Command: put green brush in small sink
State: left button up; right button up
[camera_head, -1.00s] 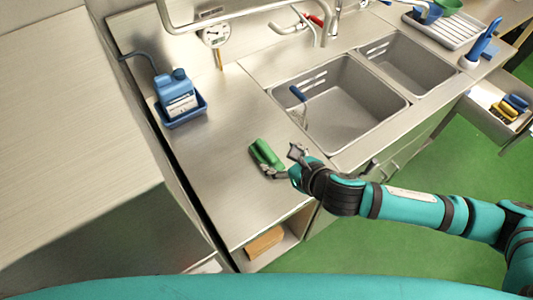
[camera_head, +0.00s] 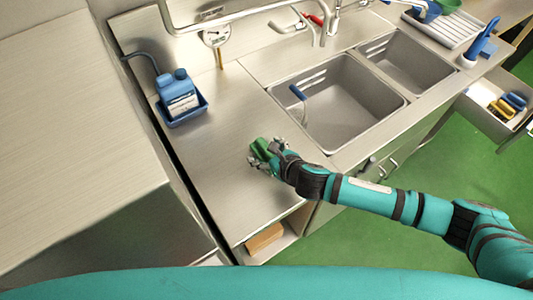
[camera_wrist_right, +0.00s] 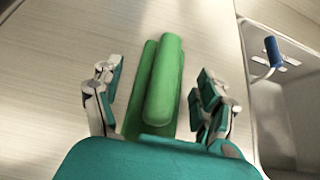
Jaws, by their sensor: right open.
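The green brush (camera_head: 258,149) lies on the steel counter left of the sinks. In the right wrist view the green brush (camera_wrist_right: 166,82) lies lengthwise between the fingers, with its near end hidden by my gripper's body. My right gripper (camera_head: 265,156) is open around the brush. In the right wrist view my right gripper (camera_wrist_right: 158,88) shows a finger on each side, with gaps to the brush. The small sink (camera_head: 422,72) is the right-hand, smaller basin. My left gripper is not in view.
The larger sink (camera_head: 345,128) lies between the counter and the small sink, with a blue-handled tool (camera_head: 298,92) inside. A blue canister (camera_head: 177,92) stands in a tray at the back left. A faucet (camera_head: 333,22) stands behind the basins. An open drawer (camera_head: 482,98) juts out at right.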

jog(key=shift+c, duration=0.4)
jog(key=c, duration=1.4)
jog(key=shift+o, duration=0.2)
jog(key=shift+r, duration=0.15)
